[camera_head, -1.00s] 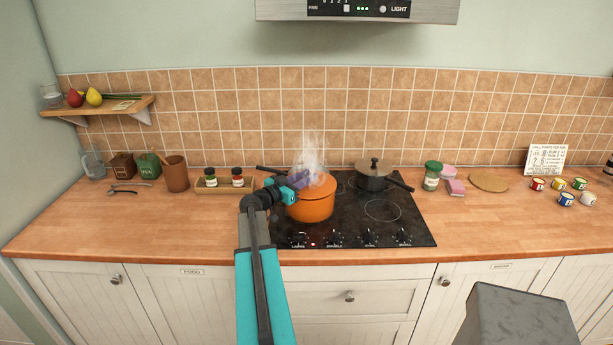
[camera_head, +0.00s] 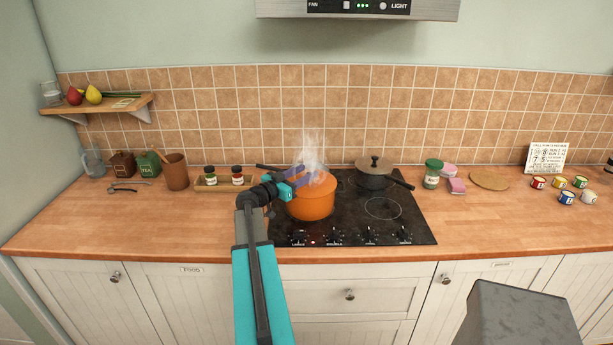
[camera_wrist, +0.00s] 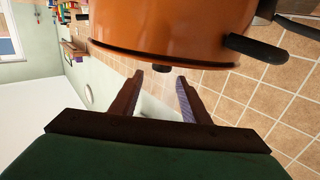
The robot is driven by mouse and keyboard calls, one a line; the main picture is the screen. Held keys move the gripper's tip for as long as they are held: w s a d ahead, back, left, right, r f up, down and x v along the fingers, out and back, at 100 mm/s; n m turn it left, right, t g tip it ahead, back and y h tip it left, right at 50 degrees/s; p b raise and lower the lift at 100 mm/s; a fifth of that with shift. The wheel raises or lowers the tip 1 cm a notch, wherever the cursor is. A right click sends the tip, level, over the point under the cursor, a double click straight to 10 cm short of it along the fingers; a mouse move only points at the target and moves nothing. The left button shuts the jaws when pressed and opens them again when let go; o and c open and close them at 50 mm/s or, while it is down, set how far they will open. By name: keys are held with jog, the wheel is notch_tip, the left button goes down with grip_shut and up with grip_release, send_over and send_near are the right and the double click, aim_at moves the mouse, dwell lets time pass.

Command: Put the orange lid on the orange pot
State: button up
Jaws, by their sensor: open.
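The orange pot (camera_head: 311,205) stands on the left part of the black hob, with steam rising around its top. The orange lid (camera_head: 322,183) appears to rest on it, partly hidden by steam and my gripper. In the wrist view, which is turned over, the orange pot (camera_wrist: 175,25) fills the top, with the lid's rim along its edge and a dark knob (camera_wrist: 161,68) sticking out. My gripper (camera_head: 304,177) is at the pot's upper left. Its two fingers (camera_wrist: 160,74) are spread, with the knob lined up between their tips and apparently just beyond them; nothing is held.
A dark lidded pan (camera_head: 374,180) stands at the hob's back right, its handle pointing right. A spice tray (camera_head: 222,186) and a brown canister (camera_head: 176,173) are left of the hob. A green-topped jar (camera_head: 432,174) is to the right. The counter's front left is clear.

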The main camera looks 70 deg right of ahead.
jog(key=b+v, duration=0.2)
jog(key=v, duration=0.9)
dwell(0.6)
